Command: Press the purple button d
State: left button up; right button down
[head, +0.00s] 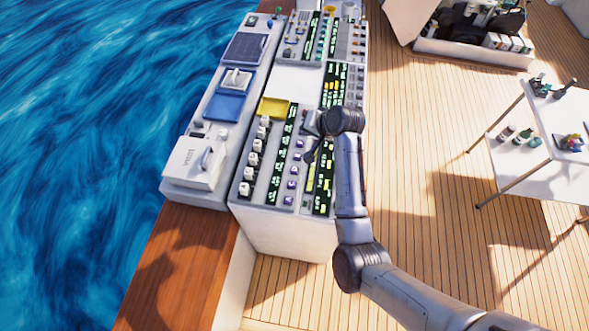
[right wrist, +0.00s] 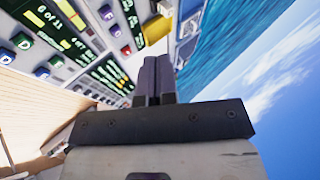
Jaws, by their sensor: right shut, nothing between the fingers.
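In the head view a column of small purple buttons (head: 291,185) runs along the near console (head: 285,232), between dark panels with green text; their letters are too small to read. My right gripper (head: 310,156) is over the console beside the upper part of the button column. In the right wrist view its fingers (right wrist: 158,72) are together and empty. I cannot tell whether it touches anything. My left gripper is not in view.
A yellow tray (head: 274,108) and a row of white switches (head: 252,160) lie left of the buttons. A white box (head: 194,163) sits on the left ledge beside the water. A white shelf table (head: 565,120) stands at the right. The wooden deck (head: 430,180) between is clear.

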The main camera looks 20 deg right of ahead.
jog(key=a+f+m+y, duration=0.2)
jog(key=a+f+m, duration=0.1)
jog(key=f+m, duration=0.7)
jog(key=shift+w+a+f+m+g, duration=0.3)
jog(key=shift+w+m, duration=0.15)
jog(key=shift+m, duration=0.95)
jog(key=b, duration=0.9)
send_over(294, 170)
notch_tip(294, 170, down, 7)
jog(key=shift+s+r, duration=0.1)
jog(key=shift+f, duration=1)
